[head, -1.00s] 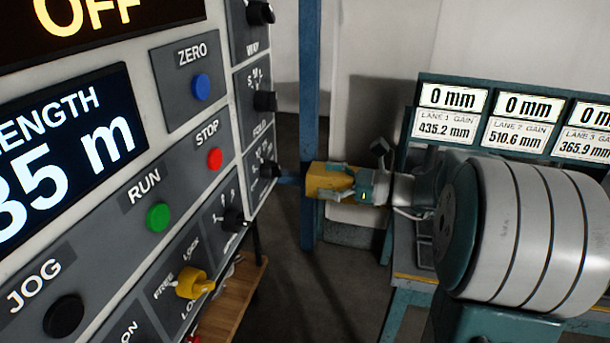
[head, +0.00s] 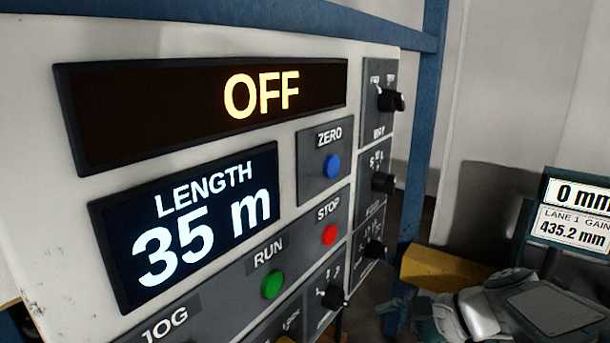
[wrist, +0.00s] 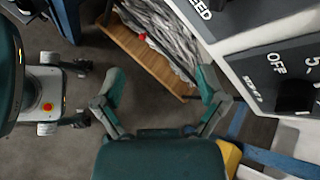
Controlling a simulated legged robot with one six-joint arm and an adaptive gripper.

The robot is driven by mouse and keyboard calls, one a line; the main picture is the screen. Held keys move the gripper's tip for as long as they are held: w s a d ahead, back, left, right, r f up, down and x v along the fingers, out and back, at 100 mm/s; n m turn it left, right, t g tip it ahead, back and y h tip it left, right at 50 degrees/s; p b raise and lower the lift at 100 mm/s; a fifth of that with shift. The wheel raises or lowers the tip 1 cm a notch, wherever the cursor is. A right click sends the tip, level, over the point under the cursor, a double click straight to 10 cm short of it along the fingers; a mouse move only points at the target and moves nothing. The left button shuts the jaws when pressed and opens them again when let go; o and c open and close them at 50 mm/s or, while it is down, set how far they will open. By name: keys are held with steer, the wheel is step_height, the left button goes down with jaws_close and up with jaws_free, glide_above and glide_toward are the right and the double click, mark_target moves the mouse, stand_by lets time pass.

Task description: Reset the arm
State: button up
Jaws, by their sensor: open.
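My gripper (wrist: 160,82) shows in the wrist view with its two teal fingers spread wide and nothing between them. In the head view, part of my arm (head: 480,312) is at the lower right, beside the control panel (head: 150,45) and clear of its buttons. The fingertips are hard to make out there. The panel's upper display (head: 262,95) reads OFF and its lower display (head: 190,225) reads LENGTH 35 m.
The panel has a green RUN button (head: 272,284), a red STOP button (head: 330,235), a blue ZERO button (head: 331,166) and several black knobs. A blue post (head: 425,130) and a yellow block (head: 440,270) stand close to my arm. A wooden shelf (wrist: 140,50) holds grey strands.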

steer(key=s+d+f+n+t+h, duration=0.1)
steer(key=s+f+n+h, duration=0.1)
steer(key=s+n+h, duration=0.8)
steer(key=s+n, duration=0.1)
steer(key=n, duration=0.3)
steer(key=shift+s+d+f+n+t, duration=0.2)
steer(key=shift+d+n+t, duration=0.1)
steer(key=shift+d, duration=0.1)
stand_by(1.0)
